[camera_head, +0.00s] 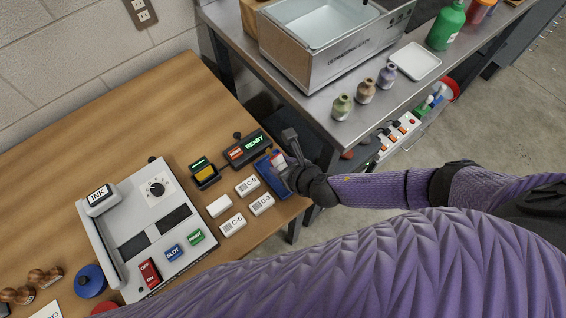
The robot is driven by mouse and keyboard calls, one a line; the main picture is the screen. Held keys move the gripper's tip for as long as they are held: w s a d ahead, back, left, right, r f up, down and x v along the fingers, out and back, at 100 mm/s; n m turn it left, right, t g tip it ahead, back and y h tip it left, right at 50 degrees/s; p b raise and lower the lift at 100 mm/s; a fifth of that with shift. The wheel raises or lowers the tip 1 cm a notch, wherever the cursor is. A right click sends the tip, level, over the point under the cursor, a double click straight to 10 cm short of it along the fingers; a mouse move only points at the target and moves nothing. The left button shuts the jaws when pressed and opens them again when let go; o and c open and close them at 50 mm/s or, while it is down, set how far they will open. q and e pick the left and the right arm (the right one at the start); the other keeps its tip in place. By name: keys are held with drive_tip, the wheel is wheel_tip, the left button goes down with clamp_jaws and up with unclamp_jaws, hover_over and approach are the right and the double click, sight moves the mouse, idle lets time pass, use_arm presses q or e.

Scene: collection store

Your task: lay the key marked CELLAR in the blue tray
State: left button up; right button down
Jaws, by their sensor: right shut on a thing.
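The blue tray (268,178) lies at the right edge of the wooden table, partly hidden by my right gripper. That thing is mostly hidden by the jaws. I cannot read a marking on it, nor tell whether it is the key marked CELLAR or whether it touches the tray. No other key can be made out. My left gripper is not in view.
A READY display box (247,148), a black-and-yellow device (204,173) and white labelled blocks (247,187) crowd the tray's left. A grey control panel (150,225) lies farther left. A metal bench (345,125) with small bottles stands beyond a gap.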

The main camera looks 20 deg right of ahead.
drive_tip(key=shift+f+b, duration=0.4)
drive_tip(key=shift+f, duration=0.55)
drive_tip(key=shift+r, duration=0.1)
drive_tip(key=shift+c, duration=0.5)
unclamp_jaws()
drive_tip(key=shift+s+d+r+p, duration=0.1)
drive_tip(key=shift+s+r+p, duration=0.1)
drive_tip(key=shift+r+p, duration=0.1)
drive_tip(key=p+v, duration=0.4)
drive_tip(key=v, duration=0.5)
